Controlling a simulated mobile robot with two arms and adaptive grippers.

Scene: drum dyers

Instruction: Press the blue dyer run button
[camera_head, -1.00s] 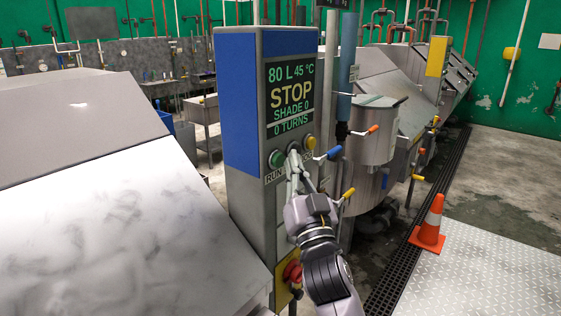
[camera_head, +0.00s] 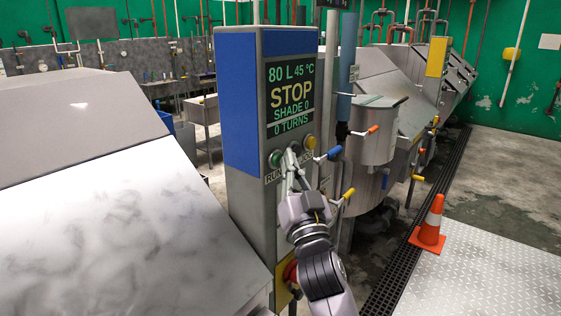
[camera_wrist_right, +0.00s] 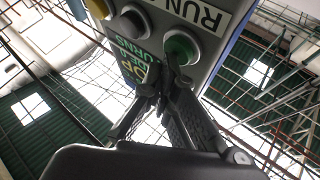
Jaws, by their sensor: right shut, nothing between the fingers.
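The blue and grey dyer control column (camera_head: 240,110) stands in the middle of the head view. Its screen (camera_head: 291,95) reads STOP, 80 L, 45 °C, 0 turns. The green button (camera_head: 275,159) sits above the RUN label; it also shows in the wrist view (camera_wrist_right: 181,44). My right gripper (camera_head: 289,157) is shut and empty, its tips at the button row just right of the green button. In the wrist view its tips (camera_wrist_right: 168,70) overlap the green button's edge; contact cannot be told. My left gripper is not in view.
A red stop knob (camera_head: 291,272) on a yellow plate sits lower. Blue-handled valve (camera_head: 333,153) is close right. A cone (camera_head: 432,222) stands on the floor.

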